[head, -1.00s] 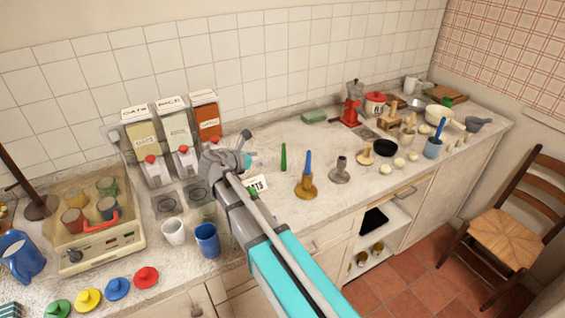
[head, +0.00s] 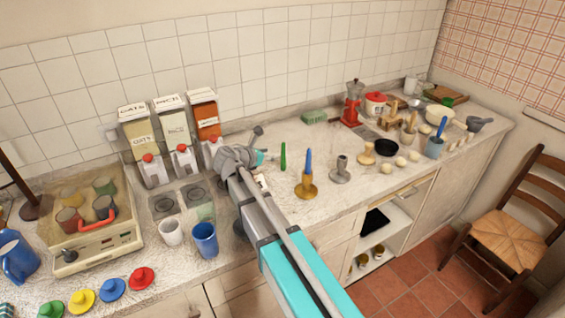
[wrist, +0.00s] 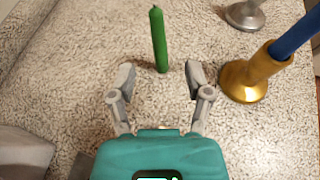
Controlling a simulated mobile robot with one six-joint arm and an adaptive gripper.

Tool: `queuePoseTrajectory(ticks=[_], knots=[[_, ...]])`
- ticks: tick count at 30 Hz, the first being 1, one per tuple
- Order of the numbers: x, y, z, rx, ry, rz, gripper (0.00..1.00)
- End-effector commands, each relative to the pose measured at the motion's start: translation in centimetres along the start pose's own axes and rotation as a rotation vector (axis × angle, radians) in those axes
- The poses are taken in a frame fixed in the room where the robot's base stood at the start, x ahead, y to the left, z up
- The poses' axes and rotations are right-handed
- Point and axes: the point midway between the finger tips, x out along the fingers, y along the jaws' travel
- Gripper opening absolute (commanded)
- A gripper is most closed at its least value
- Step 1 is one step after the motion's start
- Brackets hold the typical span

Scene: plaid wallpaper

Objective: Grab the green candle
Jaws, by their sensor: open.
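The green candle (head: 283,156) stands upright on the speckled counter, with no holder around its base. It also shows in the wrist view (wrist: 159,42), straight ahead of my gripper. My gripper (wrist: 159,78) is open, with one fingertip on each side of the line to the candle. The candle's base is between or just beyond the fingertips; I cannot tell exactly. Nothing is held. In the head view my gripper (head: 262,158) is left of the candle, with its fingers partly hidden.
A brass holder (head: 307,191) with a blue candle (head: 308,162) stands close to the right. An empty grey holder (head: 341,172) is beyond it. Dispensers (head: 175,130) stand at the back left, and a blue cup (head: 205,240) is near the front edge.

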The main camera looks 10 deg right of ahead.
Motion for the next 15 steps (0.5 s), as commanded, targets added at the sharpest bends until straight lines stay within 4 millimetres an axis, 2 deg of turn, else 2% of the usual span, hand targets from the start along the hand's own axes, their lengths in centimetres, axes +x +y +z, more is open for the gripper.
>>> queuePoseTrajectory(ticks=[1,6,15], knots=[[0.9,0.1,-0.2,0.001,0.000,-0.001,0.64],[2.2,0.1,-0.1,0.001,0.000,0.000,0.64],[2.5,0.0,0.0,0.000,0.000,0.001,0.64]])
